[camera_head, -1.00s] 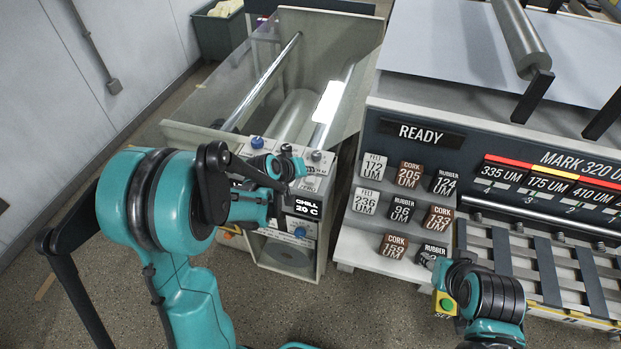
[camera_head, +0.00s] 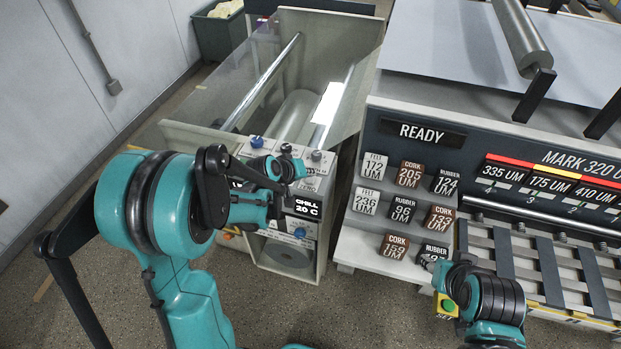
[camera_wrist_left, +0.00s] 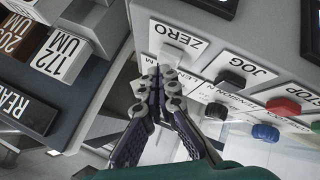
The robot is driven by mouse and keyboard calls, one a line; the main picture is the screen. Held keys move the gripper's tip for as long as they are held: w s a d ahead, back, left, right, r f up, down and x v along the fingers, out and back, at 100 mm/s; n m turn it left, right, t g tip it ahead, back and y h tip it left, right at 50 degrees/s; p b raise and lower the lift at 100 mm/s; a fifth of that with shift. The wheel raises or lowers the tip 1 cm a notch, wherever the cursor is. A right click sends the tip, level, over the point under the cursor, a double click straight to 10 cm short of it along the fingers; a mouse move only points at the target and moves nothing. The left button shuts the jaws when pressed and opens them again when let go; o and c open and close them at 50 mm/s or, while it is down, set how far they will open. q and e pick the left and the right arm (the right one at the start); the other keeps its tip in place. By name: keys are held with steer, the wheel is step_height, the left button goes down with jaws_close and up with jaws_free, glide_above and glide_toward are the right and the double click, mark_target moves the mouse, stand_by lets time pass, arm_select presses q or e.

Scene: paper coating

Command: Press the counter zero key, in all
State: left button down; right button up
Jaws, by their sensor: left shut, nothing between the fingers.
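The zero key (camera_wrist_left: 174,53) is a pale key beside its black ZERO label on the grey panel in the left wrist view. My left gripper (camera_wrist_left: 164,68) is shut and empty, with its fingertips at the near edge of the key and partly covering it. I cannot tell whether they touch it. In the head view my left gripper (camera_head: 287,168) is over the small control panel, and the key is not clearly visible there. My right gripper (camera_head: 432,263) is by the lower block of the large machine, mostly hidden by its own wrist.
Beside the zero key are a black JOG knob (camera_wrist_left: 231,78) and a red STOP knob (camera_wrist_left: 283,106). A blue knob (camera_wrist_left: 265,132) is below. Labelled blocks (camera_head: 409,174) stand on the right machine's stepped shelf.

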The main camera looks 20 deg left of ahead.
mark_target(309, 180)
arm_select(q)
steer(key=shift+f+b, duration=0.5)
steer(key=shift+r, duration=0.1)
stand_by(0.5)
steer(key=shift+r+p, duration=0.65)
steer(key=shift+r, duration=0.2)
steer(key=shift+r, duration=0.1)
step_height(309, 180, up, 5)
steer(key=p, duration=0.3)
steer(key=shift+p, duration=0.35)
